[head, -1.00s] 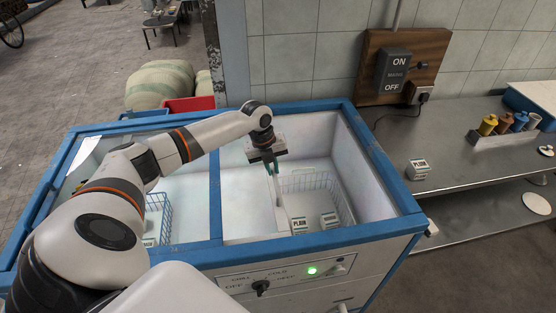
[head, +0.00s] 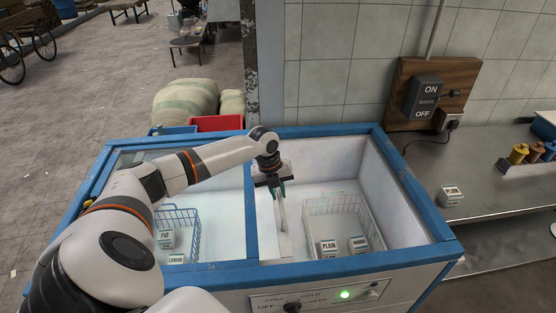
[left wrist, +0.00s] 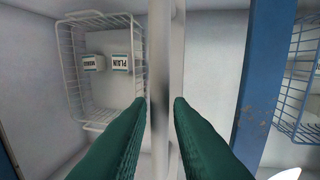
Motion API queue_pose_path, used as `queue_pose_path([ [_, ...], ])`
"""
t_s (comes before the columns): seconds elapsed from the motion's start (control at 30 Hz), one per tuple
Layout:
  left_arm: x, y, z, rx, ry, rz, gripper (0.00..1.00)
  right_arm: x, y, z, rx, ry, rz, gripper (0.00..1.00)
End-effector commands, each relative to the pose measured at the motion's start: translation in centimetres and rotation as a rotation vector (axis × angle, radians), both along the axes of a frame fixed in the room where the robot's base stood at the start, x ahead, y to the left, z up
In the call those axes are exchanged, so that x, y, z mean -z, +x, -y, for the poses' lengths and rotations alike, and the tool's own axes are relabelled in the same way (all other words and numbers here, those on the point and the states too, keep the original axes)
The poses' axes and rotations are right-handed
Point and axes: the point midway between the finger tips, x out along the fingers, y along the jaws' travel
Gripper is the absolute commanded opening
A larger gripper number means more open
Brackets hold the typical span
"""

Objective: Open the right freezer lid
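The chest freezer (head: 350,262) has a blue rim and two compartments side by side. The right freezer lid's pale upright bar (head: 284,222) stands a little right of the blue divider (head: 251,215). Right of it the compartment looks uncovered. My left gripper (head: 277,192) reaches over the divider, its green fingers at the upper part of the bar. In the left wrist view the bar (left wrist: 160,60) runs between the close-set fingertips (left wrist: 160,103); exact contact is hard to see. My right gripper is not in view.
A wire basket (head: 340,206) with small labelled cartons is in the right compartment, another basket (head: 180,215) in the left. A steel counter (head: 480,190) stands at right, a tiled wall behind. Sacks (head: 185,102) and a red crate (head: 217,123) are behind the freezer.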

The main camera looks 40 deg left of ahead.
Motion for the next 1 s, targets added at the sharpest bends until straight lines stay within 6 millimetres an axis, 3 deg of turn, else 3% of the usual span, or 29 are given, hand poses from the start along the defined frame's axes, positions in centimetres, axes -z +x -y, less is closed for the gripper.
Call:
queue_pose_path([
  [0.1,0.0,0.0,0.0,0.000,-0.001,0.001,0.35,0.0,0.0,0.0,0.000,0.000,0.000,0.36],
  [0.47,-0.6,-0.1,-0.1,0.000,-0.001,0.001,0.35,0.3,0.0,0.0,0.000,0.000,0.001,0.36],
  [1.0,-10.3,-1.5,-1.4,-0.001,-0.001,0.003,0.35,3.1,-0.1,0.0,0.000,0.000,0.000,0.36],
])
